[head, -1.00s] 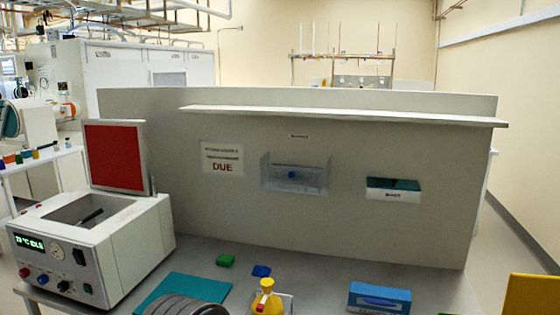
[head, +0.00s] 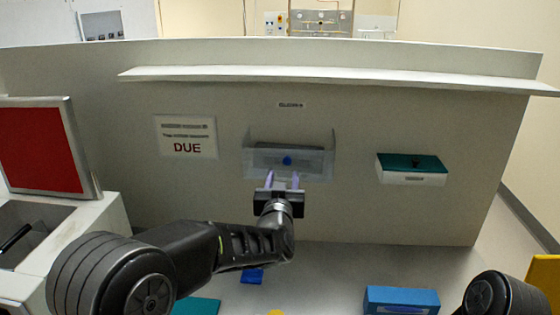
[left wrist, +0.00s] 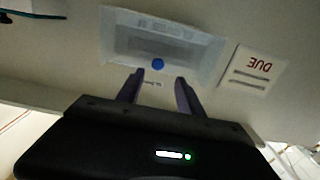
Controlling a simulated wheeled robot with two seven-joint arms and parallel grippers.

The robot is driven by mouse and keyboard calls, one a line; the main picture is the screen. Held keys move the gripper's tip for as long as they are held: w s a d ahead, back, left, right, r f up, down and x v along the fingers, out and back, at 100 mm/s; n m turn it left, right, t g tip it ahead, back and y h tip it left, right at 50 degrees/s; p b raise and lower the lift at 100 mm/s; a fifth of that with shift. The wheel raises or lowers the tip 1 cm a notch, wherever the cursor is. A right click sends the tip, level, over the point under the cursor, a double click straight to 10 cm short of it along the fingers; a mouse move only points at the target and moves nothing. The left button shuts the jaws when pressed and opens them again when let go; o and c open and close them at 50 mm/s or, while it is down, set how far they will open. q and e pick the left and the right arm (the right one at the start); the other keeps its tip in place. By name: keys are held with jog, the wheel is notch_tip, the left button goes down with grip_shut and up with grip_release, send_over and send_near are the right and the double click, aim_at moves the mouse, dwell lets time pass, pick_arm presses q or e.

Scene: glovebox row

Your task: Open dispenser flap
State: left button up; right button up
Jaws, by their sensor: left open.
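The dispenser (head: 318,163) is a translucent grey box on the upright panel, with a label above it. A round blue knob (head: 287,160) sits on its front flap. My left gripper (head: 283,180) is just below the knob, open and empty, fingers pointing at the panel. In the left wrist view the dispenser (left wrist: 205,47) appears upside down, and the blue knob (left wrist: 158,64) lies just beyond the gap between the two fingertips (left wrist: 158,78). The fingers look apart from the knob. The flap looks closed. My right gripper is not in view; part of my right arm shows at the lower right.
A white box with a teal lid (head: 412,178) hangs on the panel to the right. A "DUE" sign (head: 186,137) is to the left. A shelf (head: 330,77) runs above. An instrument with a red raised lid (head: 40,150) stands at left. A blue box (head: 400,300) lies on the bench.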

aim_at(287, 161)
pick_arm(q)
jog(key=w+p, duration=0.1)
jog(key=w, duration=0.2)
jog(key=w+p, duration=0.1)
jog(key=w, duration=0.2)
jog(key=shift+w+d+r+p, duration=0.1)
jog(key=shift+d+r+p, duration=0.05)
jog(key=shift+p, duration=0.25)
jog(key=shift+w, duration=0.65)
jog(key=shift+c, duration=0.5)
grip_shut()
dwell(0.4)
